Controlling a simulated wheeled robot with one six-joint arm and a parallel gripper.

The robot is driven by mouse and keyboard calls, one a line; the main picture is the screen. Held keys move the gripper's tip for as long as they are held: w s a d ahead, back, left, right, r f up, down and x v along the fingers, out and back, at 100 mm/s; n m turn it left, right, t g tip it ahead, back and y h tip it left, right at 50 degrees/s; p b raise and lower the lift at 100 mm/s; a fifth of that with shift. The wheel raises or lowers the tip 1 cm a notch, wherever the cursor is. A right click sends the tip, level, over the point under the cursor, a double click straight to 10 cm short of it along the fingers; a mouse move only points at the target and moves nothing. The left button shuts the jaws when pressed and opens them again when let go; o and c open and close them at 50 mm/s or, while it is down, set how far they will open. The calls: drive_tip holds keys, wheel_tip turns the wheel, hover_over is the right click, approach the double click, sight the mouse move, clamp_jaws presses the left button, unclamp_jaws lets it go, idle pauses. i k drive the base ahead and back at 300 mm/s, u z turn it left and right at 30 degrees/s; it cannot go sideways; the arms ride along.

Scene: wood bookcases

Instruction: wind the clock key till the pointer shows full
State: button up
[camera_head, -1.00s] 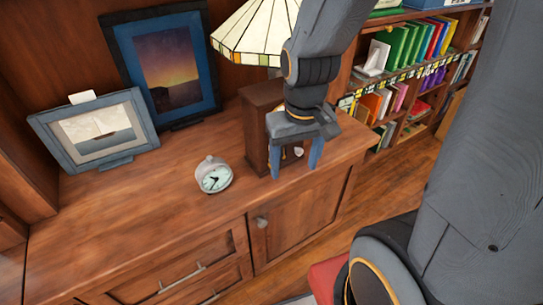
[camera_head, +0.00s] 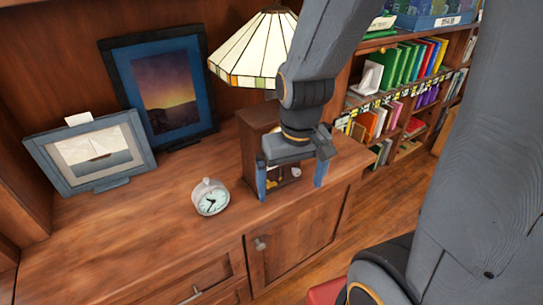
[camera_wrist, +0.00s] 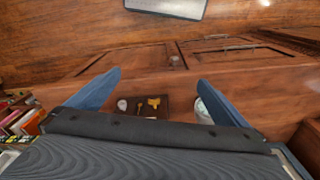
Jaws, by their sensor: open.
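A brown wooden clock case (camera_head: 253,150) stands on the cabinet top, partly hidden behind my wrist in the head view. Its dark front panel (camera_wrist: 140,112) shows in the wrist view with a gold, key-like piece (camera_wrist: 153,102), another small gold piece (camera_wrist: 139,106) and a white round part (camera_wrist: 122,104). My gripper (camera_head: 291,183) is in front of the case, its blue fingers spread apart and empty. In the wrist view my gripper (camera_wrist: 159,79) frames the panel, with the gold pieces between the fingers. I cannot make out any pointer or its reading.
A small white alarm clock (camera_head: 211,197) stands left of the case on the cabinet top (camera_head: 120,225). Two framed pictures (camera_head: 90,155) (camera_head: 162,85) and a striped-shade lamp (camera_head: 252,50) stand behind. Bookshelves (camera_head: 400,95) are at the right.

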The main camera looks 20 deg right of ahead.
sight(270, 184)
drive_tip(key=u, duration=0.15)
drive_tip(key=k, duration=1.15)
drive_tip(key=u, duration=0.85)
drive_tip(key=i, duration=0.4)
drive_tip(key=z, duration=0.05)
